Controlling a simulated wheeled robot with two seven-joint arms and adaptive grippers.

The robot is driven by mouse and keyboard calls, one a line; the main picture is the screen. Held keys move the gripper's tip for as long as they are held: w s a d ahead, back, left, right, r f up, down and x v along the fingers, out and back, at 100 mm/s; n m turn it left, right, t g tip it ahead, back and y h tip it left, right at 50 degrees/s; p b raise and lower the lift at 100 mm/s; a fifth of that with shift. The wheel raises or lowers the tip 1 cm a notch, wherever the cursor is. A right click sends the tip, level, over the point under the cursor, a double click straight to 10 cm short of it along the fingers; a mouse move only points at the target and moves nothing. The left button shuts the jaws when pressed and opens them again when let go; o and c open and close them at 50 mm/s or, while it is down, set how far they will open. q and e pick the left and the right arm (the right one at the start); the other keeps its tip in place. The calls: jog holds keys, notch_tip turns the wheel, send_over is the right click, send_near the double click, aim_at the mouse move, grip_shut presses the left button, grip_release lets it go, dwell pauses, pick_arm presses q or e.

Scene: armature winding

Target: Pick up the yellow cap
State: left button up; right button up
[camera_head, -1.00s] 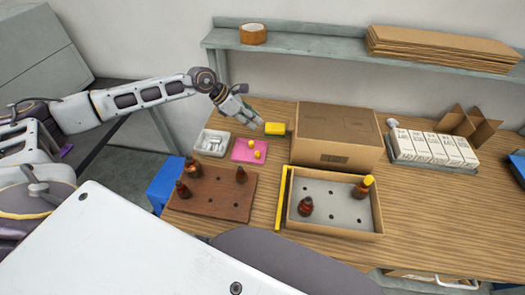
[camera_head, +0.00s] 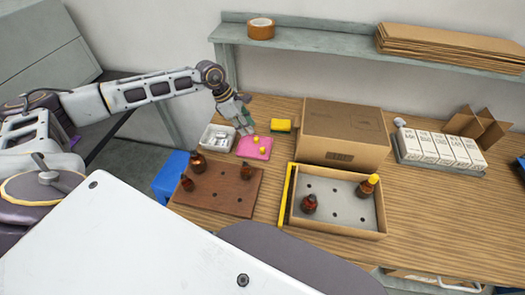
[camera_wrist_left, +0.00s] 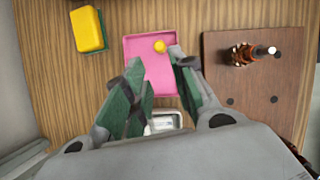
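My left gripper (camera_head: 244,130) is above the mat's far left edge, beside the far cap. In the left wrist view, my left gripper (camera_wrist_left: 157,72) is open with nothing between its green-padded fingers. My right gripper is not in view.
A white tray (camera_head: 204,146) is left of the mat, a yellow sponge (camera_head: 281,125) right of it. Brown bottles stand on a wooden board (camera_head: 215,203) in front. A carton (camera_head: 345,135) and an open box (camera_head: 335,232) holding bottles, one yellow-capped, are to the right.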

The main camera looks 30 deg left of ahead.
pick_arm(q)
send_over(262, 148)
jog(key=s+a, duration=0.2)
jog(key=f, duration=0.5)
jog(key=f+p, duration=0.1)
jog(key=f, duration=0.1)
jog(key=shift+w+f, duration=0.2)
jog(key=shift+w, duration=0.05)
jog(key=shift+f, duration=0.15)
jog(key=shift+d, duration=0.1)
jog(key=shift+p+x, duration=0.5)
jog(key=shift+x, duration=2.1)
jog(key=shift+c, duration=1.4)
